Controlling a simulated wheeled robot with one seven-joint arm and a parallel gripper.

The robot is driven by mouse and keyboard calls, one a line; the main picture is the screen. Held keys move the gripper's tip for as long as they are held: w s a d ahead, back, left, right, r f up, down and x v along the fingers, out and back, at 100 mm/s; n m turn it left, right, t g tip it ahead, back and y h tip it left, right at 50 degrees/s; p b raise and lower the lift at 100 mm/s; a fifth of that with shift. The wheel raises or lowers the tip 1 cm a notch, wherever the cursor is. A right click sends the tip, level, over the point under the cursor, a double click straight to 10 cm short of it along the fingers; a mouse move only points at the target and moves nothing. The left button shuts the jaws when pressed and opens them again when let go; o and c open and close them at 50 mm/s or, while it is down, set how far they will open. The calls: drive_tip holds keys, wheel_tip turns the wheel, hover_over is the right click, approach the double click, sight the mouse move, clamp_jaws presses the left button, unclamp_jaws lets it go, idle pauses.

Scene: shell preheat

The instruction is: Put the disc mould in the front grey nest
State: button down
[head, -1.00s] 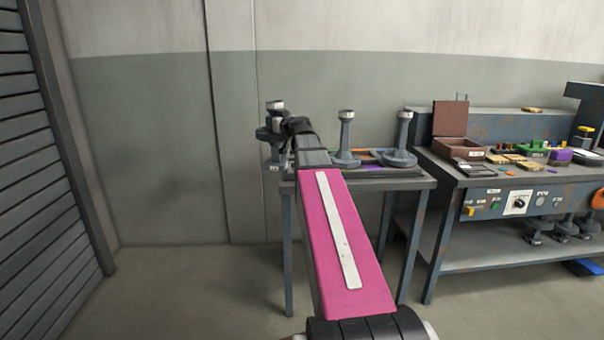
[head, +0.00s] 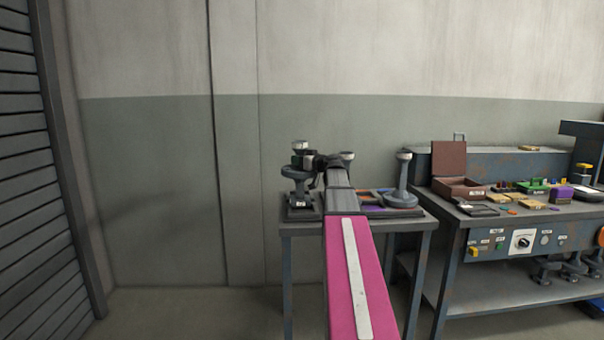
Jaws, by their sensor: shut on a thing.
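My gripper (head: 304,161) is black and shut on the stem of a grey mould (head: 296,174), just below its pale round top. The mould is upright, with a wide disc at mid-height and a small white label low down. I take it to be the disc mould. It is over the left end of the dark tray (head: 297,215) on the small table. I cannot tell whether its foot touches the tray. The front grey nest cannot be made out; the mould and my arm cover much of the tray.
Another grey mould (head: 401,190) stands at the tray's right end, by orange and purple patches. A third mould's pale top (head: 347,156) shows behind my arm. To the right, a workbench (head: 470,217) carries a brown open box (head: 460,187) and small parts. The left wall is clear.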

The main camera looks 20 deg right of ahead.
drive_tip(key=shift+w+d+f, duration=0.55)
drive_tip(key=shift+d+f, duration=0.05)
drive_tip(key=shift+d, duration=0.25)
drive_tip(key=shift+f, duration=2)
drive_tip(key=c, duration=0.7)
unclamp_jaws()
drive_tip(key=v, duration=1.2)
drive_tip(key=shift+r, duration=0.1)
